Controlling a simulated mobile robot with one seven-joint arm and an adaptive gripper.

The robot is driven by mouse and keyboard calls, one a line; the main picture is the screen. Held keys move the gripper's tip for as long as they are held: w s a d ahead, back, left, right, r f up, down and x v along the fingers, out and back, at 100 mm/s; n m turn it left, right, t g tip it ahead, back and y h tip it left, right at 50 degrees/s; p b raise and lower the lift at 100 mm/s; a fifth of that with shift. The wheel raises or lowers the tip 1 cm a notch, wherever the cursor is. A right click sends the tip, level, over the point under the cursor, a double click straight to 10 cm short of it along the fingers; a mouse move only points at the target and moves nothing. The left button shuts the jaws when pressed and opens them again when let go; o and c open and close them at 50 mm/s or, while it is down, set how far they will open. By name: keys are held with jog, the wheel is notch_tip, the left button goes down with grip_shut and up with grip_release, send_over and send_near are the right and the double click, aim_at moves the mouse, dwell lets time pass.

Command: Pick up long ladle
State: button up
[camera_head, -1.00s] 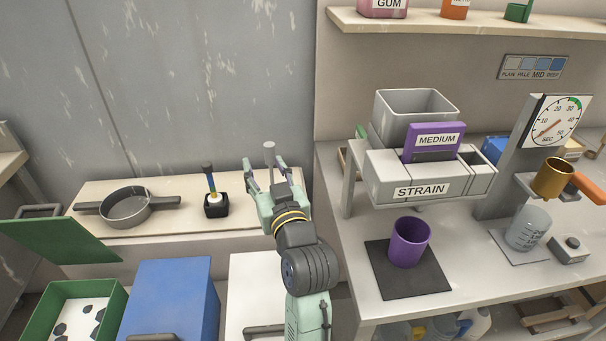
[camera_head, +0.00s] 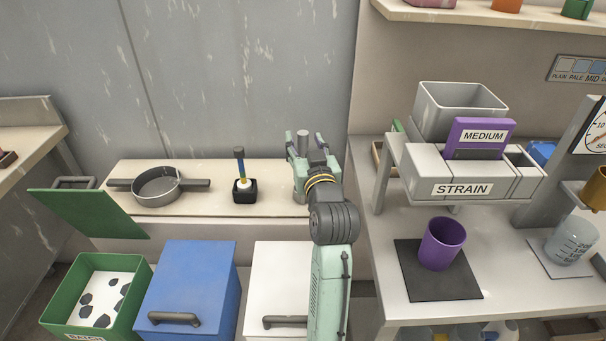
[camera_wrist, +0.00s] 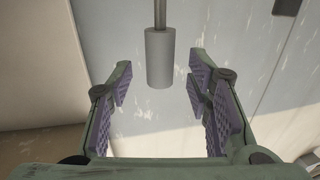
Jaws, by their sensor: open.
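A grey cylindrical grip (camera_head: 303,141), which I take to be the long ladle's, shows above my gripper (camera_head: 306,155) in the head view. The rest of it is hidden behind my gripper and arm. In the wrist view the same grey cylinder (camera_wrist: 160,60) hangs from the top edge on a thin rod, centred between the fingers and apparently just beyond their tips. No ladle bowl is visible. My gripper is also in the wrist view (camera_wrist: 160,95), with its purple-padded fingers spread on either side and nothing between the pads.
A grey pan (camera_head: 157,200) and a brush in a black holder (camera_head: 245,197) stand left on the back shelf (camera_head: 200,211). On the right are a STRAIN box (camera_head: 420,178) and a purple cup (camera_head: 432,257) on a dark mat. Blue (camera_head: 188,275) and white bins stand in front.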

jog(key=shift+w+a, duration=0.25)
jog(key=shift+w, duration=1)
jog(key=shift+c, duration=0.5)
grip_shut()
